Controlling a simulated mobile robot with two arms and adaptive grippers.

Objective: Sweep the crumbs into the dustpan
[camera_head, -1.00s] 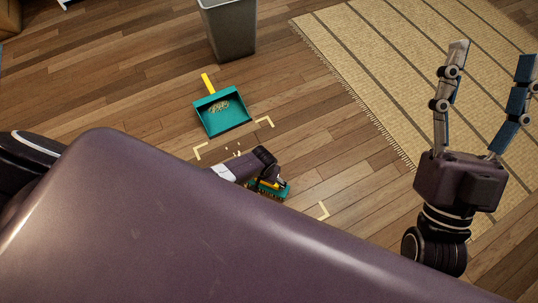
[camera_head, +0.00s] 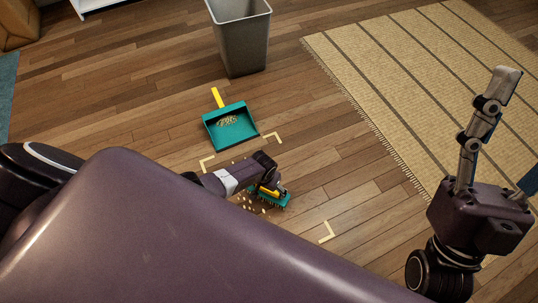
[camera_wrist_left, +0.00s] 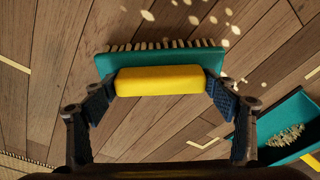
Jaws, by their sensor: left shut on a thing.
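A teal dustpan (camera_head: 231,134) with a yellow handle lies on the wood floor, with a pile of crumbs (camera_head: 228,120) in it. It also shows in the wrist view (camera_wrist_left: 278,157). My left gripper (camera_wrist_left: 160,92) is shut on the yellow grip of a teal brush (camera_wrist_left: 110,64). In the head view the brush (camera_head: 272,200) is low at the floor, below and right of the dustpan. Loose crumbs (camera_head: 247,203) lie left of the brush, partly hidden by my body and arm. In the wrist view crumbs (camera_wrist_left: 193,20) lie beyond the bristles. My right gripper (camera_head: 518,125) is empty, its fingers apart.
A grey bin (camera_head: 240,45) stands behind the dustpan. Pale corner marks (camera_head: 327,232) lie on the floor around the brush. A striped woven rug (camera_head: 385,85) covers the right. The floor between dustpan and rug is clear.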

